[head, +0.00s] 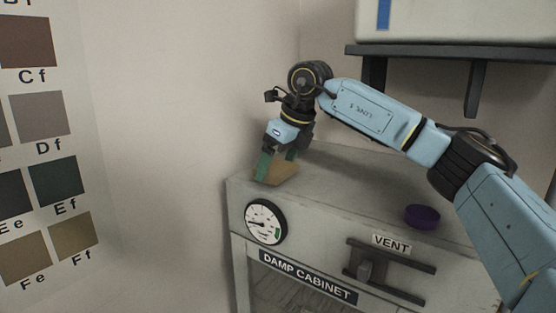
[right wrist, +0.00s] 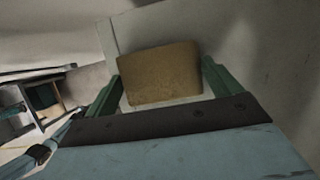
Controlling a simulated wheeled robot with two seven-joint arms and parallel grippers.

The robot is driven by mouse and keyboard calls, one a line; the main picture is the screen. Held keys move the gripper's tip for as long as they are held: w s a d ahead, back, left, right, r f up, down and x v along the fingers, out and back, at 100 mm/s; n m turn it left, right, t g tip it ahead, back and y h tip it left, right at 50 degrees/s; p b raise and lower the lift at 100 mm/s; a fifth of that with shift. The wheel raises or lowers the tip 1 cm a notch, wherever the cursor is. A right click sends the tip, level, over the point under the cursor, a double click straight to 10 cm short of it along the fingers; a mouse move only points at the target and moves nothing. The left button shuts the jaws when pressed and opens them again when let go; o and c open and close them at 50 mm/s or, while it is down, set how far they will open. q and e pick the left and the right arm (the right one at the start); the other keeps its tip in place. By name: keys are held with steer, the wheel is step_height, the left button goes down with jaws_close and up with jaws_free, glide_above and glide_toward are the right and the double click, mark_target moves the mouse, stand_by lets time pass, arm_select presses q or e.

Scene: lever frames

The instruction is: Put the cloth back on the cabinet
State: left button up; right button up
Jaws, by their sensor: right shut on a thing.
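The damp cabinet (head: 345,195) is a pale grey box with a flat top, in the lower right of the head view. A tan, folded-looking cloth (head: 284,174) is at the left end of its top, near the front left corner. My right gripper (head: 276,168) reaches down there and is shut on the cloth between its green fingers. In the right wrist view the cloth (right wrist: 162,74) fills the space between both fingers, with the pale cabinet surface behind it. I cannot tell whether its underside touches the top. My left gripper is not in view.
A purple round dish (head: 422,215) sits on the cabinet top to the right. A dial gauge (head: 265,222) and a dark vent slider (head: 378,268) are on the front. A dark shelf (head: 450,52) hangs above on the right. The top between cloth and dish looks clear.

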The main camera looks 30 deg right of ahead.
steer(key=shift+f, duration=0.2)
steer(key=o, duration=0.6)
steer(key=shift+r, duration=0.15)
steer(key=shift+r, duration=0.35)
steer(key=b+v, duration=0.1)
steer(key=v, duration=1)
steer(key=shift+s+r, duration=0.2)
steer(key=shift+s, duration=0.05)
